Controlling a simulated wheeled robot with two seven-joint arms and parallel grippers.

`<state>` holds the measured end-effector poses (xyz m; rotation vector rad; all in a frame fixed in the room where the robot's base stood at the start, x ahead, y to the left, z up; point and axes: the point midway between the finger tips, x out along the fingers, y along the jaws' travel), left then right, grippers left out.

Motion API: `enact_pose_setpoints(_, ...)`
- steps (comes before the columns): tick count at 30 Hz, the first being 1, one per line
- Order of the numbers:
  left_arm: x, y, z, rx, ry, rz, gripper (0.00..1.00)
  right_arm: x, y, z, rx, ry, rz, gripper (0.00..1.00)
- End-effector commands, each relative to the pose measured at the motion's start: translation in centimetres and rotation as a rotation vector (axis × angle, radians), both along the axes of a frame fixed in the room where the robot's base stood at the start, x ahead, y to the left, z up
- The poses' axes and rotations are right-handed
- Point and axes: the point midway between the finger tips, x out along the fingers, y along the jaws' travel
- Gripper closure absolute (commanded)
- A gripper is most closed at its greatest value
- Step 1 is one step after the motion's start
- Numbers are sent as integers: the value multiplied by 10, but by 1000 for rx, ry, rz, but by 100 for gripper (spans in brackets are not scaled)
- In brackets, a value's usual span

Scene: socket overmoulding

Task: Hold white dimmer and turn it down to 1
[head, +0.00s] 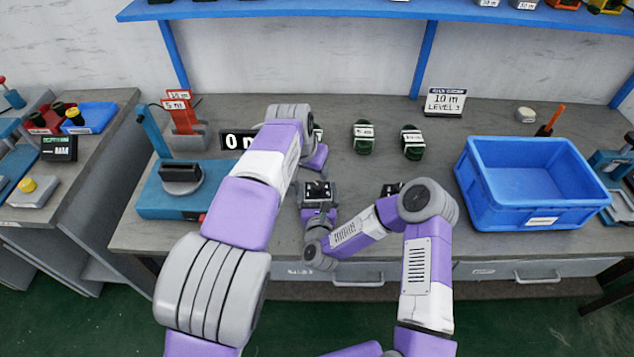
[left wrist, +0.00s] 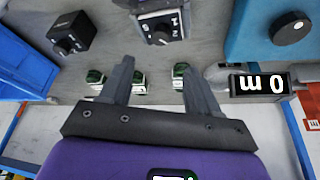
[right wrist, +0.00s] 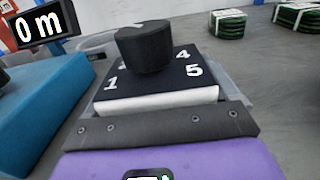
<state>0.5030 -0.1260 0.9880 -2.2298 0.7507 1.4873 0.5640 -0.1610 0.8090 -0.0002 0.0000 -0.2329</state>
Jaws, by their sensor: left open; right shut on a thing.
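The white dimmer (head: 318,191) has a white body, a black numbered top and a black knob (right wrist: 145,47). The digits 1, 4 and 5 show in the right wrist view; which one the knob points to I cannot tell. My right gripper (head: 318,206) is shut on the dimmer's body, near the bench's front edge. My left gripper (left wrist: 156,65) is open and empty, and its fingers point towards the dimmer (left wrist: 162,27) but stay apart from it. In the head view its fingertips are mostly hidden by my arm.
A black dimmer (head: 391,190) sits to the right of the white one. A 0 m display (head: 238,141) and a blue-based machine (head: 165,205) stand left. Green coils (head: 364,137) lie behind. A blue crate (head: 535,205) fills the right side.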

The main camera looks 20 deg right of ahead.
Motion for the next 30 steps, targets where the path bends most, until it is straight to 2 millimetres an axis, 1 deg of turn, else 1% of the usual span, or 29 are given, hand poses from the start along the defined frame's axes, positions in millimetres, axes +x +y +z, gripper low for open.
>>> enact_pose_setpoints(5,8,-6,-28,3,4,1,39,0,0,0,0,-1,0,46)
enact_pose_setpoints(12,23,-17,-73,3,3,0,39,0,0,0,0,-1,0,46)
enact_pose_setpoints(15,28,-21,-87,2,1,1,39,0,0,0,0,-1,0,46)
enact_pose_setpoints(18,32,-24,-97,0,1,1,39,0,0,0,0,-1,0,46)
enact_pose_setpoints(21,34,-26,-103,0,0,0,39,0,0,0,0,-1,0,46)
enact_pose_setpoints(30,35,-27,-106,-2,0,1,39,0,0,0,0,-1,0,46)
